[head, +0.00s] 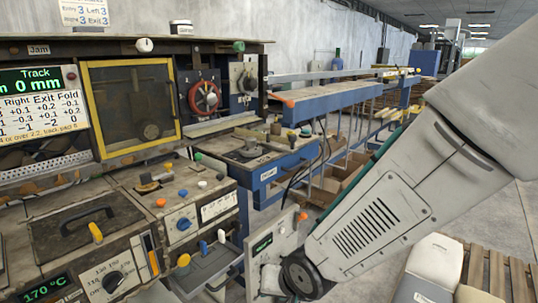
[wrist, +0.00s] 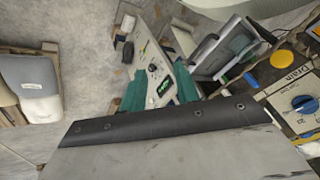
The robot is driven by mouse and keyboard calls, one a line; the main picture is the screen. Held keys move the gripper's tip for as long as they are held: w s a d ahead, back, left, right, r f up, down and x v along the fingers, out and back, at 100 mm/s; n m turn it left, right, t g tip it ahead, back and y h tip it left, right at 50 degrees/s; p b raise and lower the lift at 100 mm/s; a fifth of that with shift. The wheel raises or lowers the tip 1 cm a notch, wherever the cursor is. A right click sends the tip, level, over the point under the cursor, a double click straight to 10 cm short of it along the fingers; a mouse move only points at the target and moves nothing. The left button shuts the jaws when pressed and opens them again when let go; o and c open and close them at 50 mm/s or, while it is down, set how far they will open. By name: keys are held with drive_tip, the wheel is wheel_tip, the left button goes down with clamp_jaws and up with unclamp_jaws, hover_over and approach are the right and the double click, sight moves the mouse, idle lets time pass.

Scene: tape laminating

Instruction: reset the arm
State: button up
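My arm crosses the right side of the head view, its light grey link running from upper right down to a dark round joint near the bottom centre. My gripper is not clearly visible there. In the wrist view my gripper (wrist: 161,82) shows as two teal fingers standing apart. Nothing is visibly held between them. A white control panel (wrist: 150,62) with a green display and a dark knob shows beyond and between the fingers. The same kind of panel (head: 262,252) shows in the head view, close beside my arm's lower joint.
A worn machine with a yellow-framed window (head: 130,105), knobs and levers fills the left. A blue-sided conveyor (head: 330,98) runs back from the centre. A wooden pallet (head: 497,272) lies at lower right beside a pale rounded object (head: 432,268). Concrete floor (head: 485,212) is open at right.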

drive_tip(key=s+d+r+g+h, duration=0.1)
drive_tip(key=s+d+r+g, duration=0.1)
drive_tip(key=s+d+r, duration=0.7)
drive_tip(key=s+d+r+g+h, duration=0.1)
drive_tip(key=s+d+r+h, duration=0.1)
drive_tip(key=s+d+r, duration=0.7)
drive_tip(key=shift+d+r+g+h, duration=0.15)
drive_tip(key=shift+d+g+h, duration=0.2)
drive_tip(key=shift+d, duration=3.25)
